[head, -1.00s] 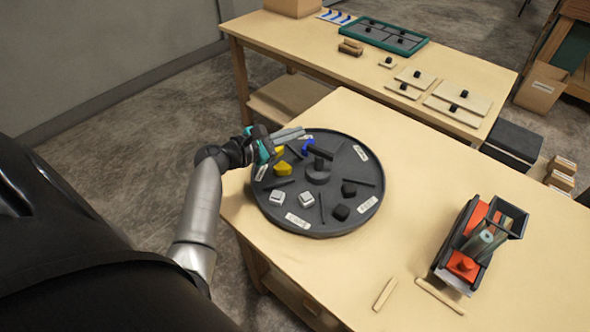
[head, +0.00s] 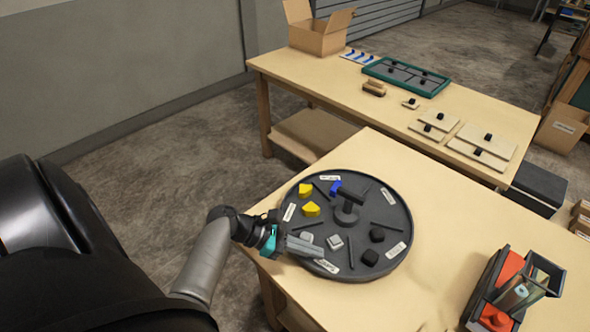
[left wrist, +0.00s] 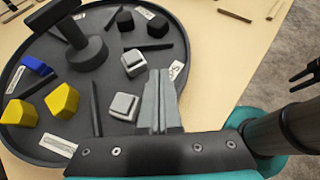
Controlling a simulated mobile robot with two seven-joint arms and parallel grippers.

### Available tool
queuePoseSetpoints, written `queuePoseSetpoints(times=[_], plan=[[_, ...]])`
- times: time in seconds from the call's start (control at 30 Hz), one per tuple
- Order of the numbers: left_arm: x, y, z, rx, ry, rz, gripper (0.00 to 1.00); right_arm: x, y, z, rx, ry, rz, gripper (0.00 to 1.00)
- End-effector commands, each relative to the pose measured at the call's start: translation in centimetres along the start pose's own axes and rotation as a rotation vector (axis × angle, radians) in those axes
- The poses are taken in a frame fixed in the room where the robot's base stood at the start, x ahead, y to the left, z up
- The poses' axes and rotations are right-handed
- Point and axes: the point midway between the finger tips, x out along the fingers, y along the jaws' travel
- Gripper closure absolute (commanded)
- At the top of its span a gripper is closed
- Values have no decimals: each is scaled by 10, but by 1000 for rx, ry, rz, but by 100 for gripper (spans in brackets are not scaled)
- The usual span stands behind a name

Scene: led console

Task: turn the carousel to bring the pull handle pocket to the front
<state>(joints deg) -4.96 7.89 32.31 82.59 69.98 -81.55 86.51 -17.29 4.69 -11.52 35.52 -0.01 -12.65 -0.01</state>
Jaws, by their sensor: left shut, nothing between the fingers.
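The round dark carousel (head: 398,262) lies on the near table. Thin ribs divide its top into pockets with white labels too small to read. Two yellow pieces (head: 311,209) and a blue piece (head: 335,187) sit at its back left, two grey pieces (head: 334,242) at the front, black pieces (head: 377,235) at the right. Its hub (head: 347,213) carries a dark bar. I cannot tell which pocket is the pull handle's. My left gripper (head: 319,250) is shut and empty over the front rim, beside the grey pieces; it also shows in the left wrist view (left wrist: 160,76). My right gripper is out of view.
A red and black holder (head: 508,285) stands at the right on the near table (head: 430,300). The back table holds an open cardboard box (head: 320,35), a green-edged tray (head: 405,78) and flat knobbed boards (head: 480,143).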

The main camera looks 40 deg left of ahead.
Motion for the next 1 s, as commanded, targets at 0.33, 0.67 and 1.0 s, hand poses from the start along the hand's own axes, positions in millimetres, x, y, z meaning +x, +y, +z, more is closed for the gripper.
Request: queuePoseSetpoints(times=[0.33,0.67,1.0], plan=[[51,0,16,1,-1,1,100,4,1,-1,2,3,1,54],[58,0,20,1,1,2,100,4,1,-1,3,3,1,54],[58,1,21,-5,0,10,100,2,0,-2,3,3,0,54]])
